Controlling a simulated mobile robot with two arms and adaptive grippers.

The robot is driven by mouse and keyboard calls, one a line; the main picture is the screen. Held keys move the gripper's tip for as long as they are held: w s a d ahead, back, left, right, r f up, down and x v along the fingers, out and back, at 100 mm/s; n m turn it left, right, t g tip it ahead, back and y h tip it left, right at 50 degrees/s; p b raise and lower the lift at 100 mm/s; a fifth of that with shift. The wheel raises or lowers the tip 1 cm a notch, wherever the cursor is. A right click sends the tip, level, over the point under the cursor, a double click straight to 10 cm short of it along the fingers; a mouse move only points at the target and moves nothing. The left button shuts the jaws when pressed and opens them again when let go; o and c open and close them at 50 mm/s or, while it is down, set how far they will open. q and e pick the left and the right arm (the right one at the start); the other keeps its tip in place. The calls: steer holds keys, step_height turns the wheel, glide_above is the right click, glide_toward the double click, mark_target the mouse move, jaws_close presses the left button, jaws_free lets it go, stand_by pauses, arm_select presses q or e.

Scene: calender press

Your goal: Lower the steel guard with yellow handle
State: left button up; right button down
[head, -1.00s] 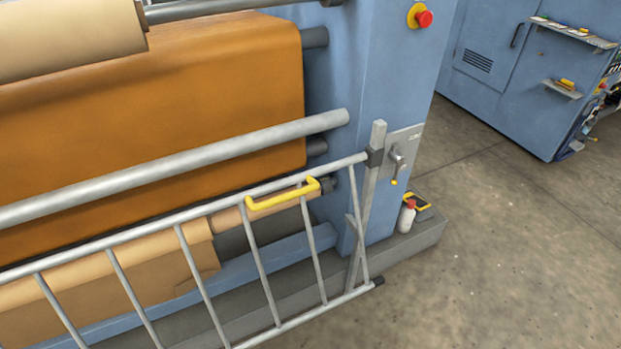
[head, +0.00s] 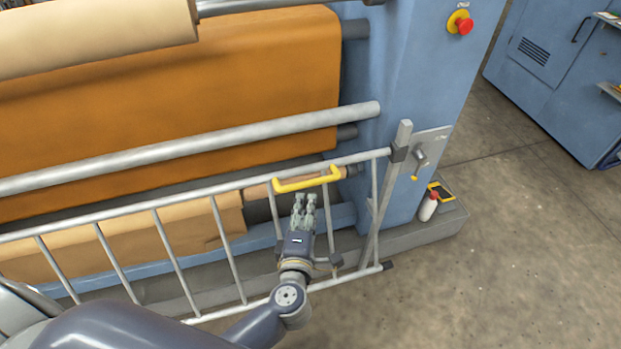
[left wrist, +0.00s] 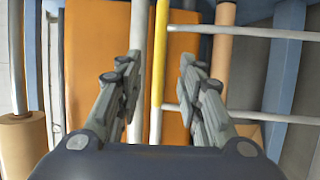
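The steel guard (head: 165,241) is a barred grey railing in front of the blue press. Its top rail stands high, just below the thick grey roller. The yellow handle (head: 306,184) sits on the top rail near the right end. My left gripper (head: 304,198) is just below the handle in the head view, fingers pointing at it. In the left wrist view the gripper (left wrist: 160,65) is open, its fingers apart with nothing held. The yellow handle (left wrist: 159,55) runs upright between the fingertips in that view, beyond them; contact cannot be seen. My right gripper is not in view.
A crank latch (head: 420,158) is on the plate by the guard's right post. A white bottle with a red cap (head: 428,207) stands on the grey base. A red stop button (head: 464,25) is on the press column. Open floor lies to the right.

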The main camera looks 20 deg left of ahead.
mark_target(310, 185)
arm_select(q)
steer(key=x, duration=1)
steer(key=shift+w+f+p, duration=0.15)
steer(key=shift+w+p, duration=0.05)
steer(key=shift+p, duration=0.1)
steer(key=shift+c, duration=0.4)
jaws_close()
